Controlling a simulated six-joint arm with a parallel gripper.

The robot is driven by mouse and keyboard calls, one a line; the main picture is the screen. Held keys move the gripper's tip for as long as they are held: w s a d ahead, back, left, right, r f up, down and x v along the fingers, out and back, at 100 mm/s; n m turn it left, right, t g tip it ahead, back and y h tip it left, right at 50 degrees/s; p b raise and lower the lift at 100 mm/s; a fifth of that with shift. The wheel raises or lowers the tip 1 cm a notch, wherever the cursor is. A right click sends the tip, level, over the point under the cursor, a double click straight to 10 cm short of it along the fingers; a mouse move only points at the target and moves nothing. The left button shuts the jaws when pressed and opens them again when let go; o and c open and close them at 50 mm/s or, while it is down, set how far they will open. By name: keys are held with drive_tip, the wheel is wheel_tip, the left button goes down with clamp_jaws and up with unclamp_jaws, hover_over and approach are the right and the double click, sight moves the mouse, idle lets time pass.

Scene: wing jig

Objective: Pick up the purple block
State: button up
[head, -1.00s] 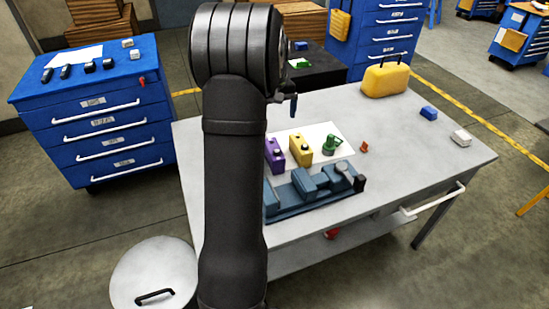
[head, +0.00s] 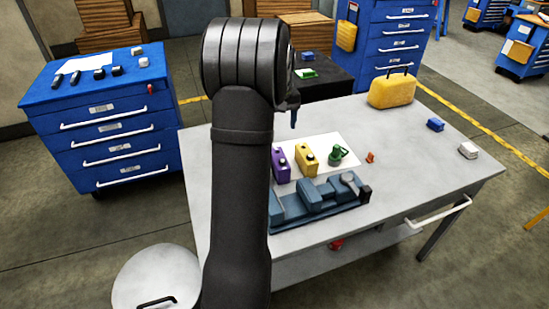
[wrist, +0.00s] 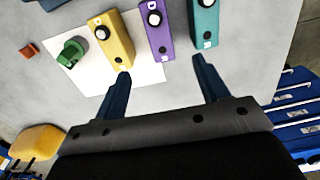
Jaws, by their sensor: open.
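The purple block (head: 281,165) stands upright on the white sheet (head: 345,142) on the table, left of the yellow block (head: 307,161) and partly hidden by my arm in the head view. In the wrist view the purple block (wrist: 157,27) lies ahead of my gripper (wrist: 162,78), between the yellow block (wrist: 108,37) and a teal block (wrist: 206,20). My gripper is open and empty, with its two blue fingers apart. The purple block shows between their directions, beyond the tips. In the head view one fingertip shows above the table, behind the purple block.
A green part (head: 337,155) and a small orange piece (head: 370,157) stand right of the yellow block. A blue-grey jig (head: 325,203) lies in front. A yellow case (head: 391,91), a blue block (head: 435,124) and a white block (head: 468,150) are farther right. The table's right side is largely clear.

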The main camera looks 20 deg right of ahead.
drive_tip(key=f, duration=1.2)
drive_tip(key=shift+w+f, duration=0.2)
drive_tip(key=shift+f, duration=0.15)
drive_tip(key=f, duration=0.5)
drive_tip(key=shift+s+d+f, duration=0.1)
drive_tip(key=shift+s+f, duration=0.15)
drive_tip(key=shift+f, duration=0.05)
drive_tip(key=c, duration=1.3)
